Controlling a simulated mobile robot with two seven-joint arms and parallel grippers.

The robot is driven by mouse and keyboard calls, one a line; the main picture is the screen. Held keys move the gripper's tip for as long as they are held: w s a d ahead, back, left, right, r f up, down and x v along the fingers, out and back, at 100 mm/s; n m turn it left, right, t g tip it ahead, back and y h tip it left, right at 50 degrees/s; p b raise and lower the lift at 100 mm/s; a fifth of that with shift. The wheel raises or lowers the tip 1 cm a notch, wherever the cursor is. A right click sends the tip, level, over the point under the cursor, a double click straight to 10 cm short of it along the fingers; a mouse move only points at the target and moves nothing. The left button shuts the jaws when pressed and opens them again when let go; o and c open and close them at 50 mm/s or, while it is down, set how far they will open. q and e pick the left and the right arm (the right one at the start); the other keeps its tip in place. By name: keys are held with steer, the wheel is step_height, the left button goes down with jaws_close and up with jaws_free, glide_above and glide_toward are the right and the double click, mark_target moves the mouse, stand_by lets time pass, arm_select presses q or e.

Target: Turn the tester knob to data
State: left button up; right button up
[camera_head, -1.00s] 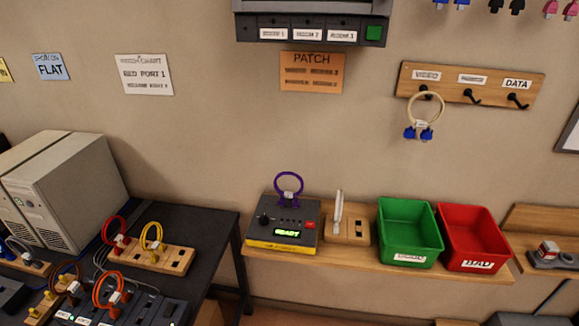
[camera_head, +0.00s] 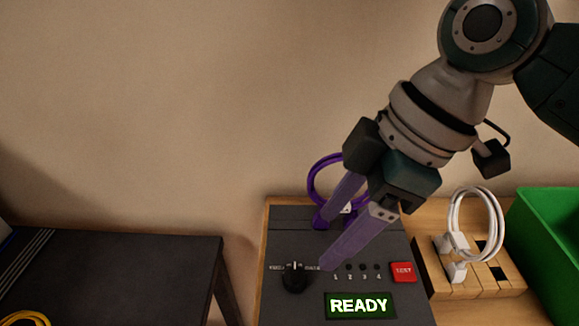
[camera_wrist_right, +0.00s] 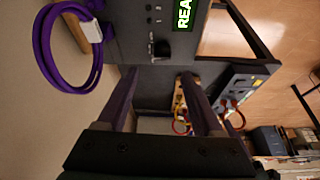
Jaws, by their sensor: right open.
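The tester (camera_head: 285,238) is a dark grey box on the wooden shelf, with a lit green READY display (camera_head: 359,305) and a red TEST button (camera_head: 403,272). Its black knob (camera_head: 294,279) is at the left of the panel, between two small labels; its white mark seems to point up. My right gripper (camera_head: 322,243) is open, its two purple-grey fingers reaching down from the upper right, the tips just above and right of the knob. In the right wrist view the knob (camera_wrist_right: 160,48) lies beyond the open fingers (camera_wrist_right: 158,76), with nothing between them. My left gripper is out of view.
A purple cable loop (camera_head: 318,183) stands at the tester's back, close to my right fingers. A white cable (camera_head: 456,268) sits in a wooden block (camera_head: 498,289) to the right, with a green bin (camera_head: 552,235) beyond. A dark table (camera_head: 120,275) is at left.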

mark_target(298, 275)
steer(key=x, duration=0.2)
steer(key=b+x, duration=0.1)
steer(key=x, duration=0.5)
steer(key=shift+s+f, duration=0.25)
steer(key=shift+s, duration=0.1)
steer(key=shift+a+f+b, duration=0.15)
steer(key=shift+f+b, duration=0.15)
steer(key=shift+f, duration=0.05)
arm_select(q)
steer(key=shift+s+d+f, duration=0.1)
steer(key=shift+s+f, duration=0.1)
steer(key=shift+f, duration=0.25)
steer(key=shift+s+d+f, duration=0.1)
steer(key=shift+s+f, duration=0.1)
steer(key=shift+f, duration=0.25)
arm_select(e)
jaws_close()
